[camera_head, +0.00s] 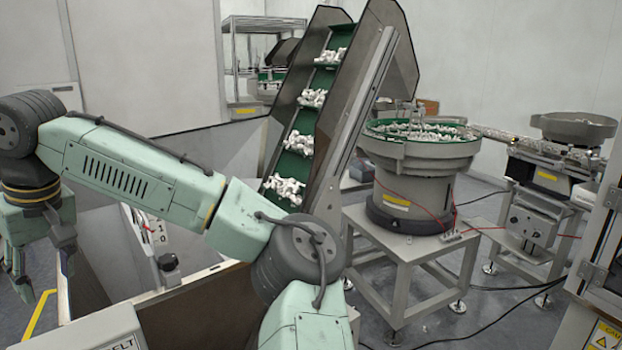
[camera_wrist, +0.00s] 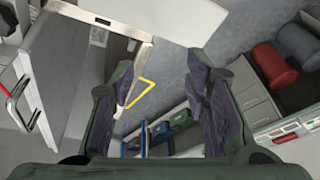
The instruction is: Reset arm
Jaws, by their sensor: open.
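My gripper (camera_head: 45,272) hangs at the far left of the head view, fingers pointing down and apart. In the wrist view my gripper (camera_wrist: 163,108) shows two dark fingers, spread wide with nothing between them. Floor and some distant bins show through the gap. My arm is raised and bent, crossing the lower left and middle of the head view. It hides part of the machine behind it.
A conveyor (camera_head: 333,110) carrying white parts rises behind my arm. A bowl feeder (camera_head: 420,150) stands on a frame to its right.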

